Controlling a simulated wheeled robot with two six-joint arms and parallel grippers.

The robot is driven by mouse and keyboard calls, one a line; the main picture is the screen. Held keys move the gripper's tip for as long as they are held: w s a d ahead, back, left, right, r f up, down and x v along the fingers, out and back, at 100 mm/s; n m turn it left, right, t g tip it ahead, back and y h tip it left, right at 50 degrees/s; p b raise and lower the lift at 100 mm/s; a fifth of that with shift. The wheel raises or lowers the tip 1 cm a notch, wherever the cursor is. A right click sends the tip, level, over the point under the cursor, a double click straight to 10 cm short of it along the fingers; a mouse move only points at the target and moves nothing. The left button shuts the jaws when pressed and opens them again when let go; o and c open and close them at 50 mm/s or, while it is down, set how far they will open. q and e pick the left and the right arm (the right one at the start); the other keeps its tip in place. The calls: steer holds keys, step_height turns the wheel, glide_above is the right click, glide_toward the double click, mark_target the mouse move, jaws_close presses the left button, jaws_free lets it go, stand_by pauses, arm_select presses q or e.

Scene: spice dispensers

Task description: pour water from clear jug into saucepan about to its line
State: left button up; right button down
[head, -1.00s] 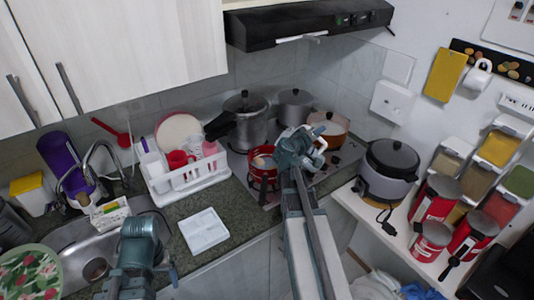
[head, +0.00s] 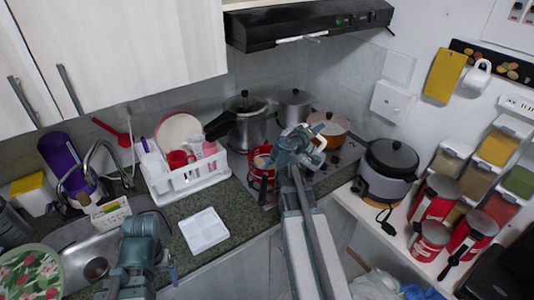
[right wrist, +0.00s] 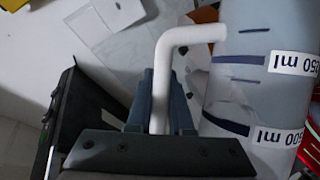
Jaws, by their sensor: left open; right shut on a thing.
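My right gripper (head: 312,146) is above the stove, just right of a red saucepan (head: 262,178). In the right wrist view its dark jaws (right wrist: 160,105) are shut on the white handle (right wrist: 190,36) of the clear jug (right wrist: 265,85). The jug shows dark level marks and labels, one reading 500 ml upside down. In the head view the white handle shows beside the gripper, and the jug's body is mostly hidden. The saucepan's inside is partly hidden, and I cannot make out its line or water level. My left gripper (head: 150,262) is open and empty by the sink.
A pressure cooker (head: 247,128), a grey pot (head: 294,108) and an orange pot (head: 330,130) stand behind on the stove. A white dish rack (head: 190,180) is left of the saucepan. A rice cooker (head: 388,172) stands right. A white tray (head: 203,231) lies on the counter.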

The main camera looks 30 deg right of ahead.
steer(key=shift+w+a+r+n+h+p, duration=0.15)
steer(key=shift+w+a+r+n+p, duration=0.15)
steer(key=shift+r, duration=0.2)
steer(key=shift+w+a+r+n+h+p, duration=0.1)
steer(key=shift+w+r+n+h, duration=0.05)
steer(key=shift+r+n, duration=0.3)
stand_by(3.1)
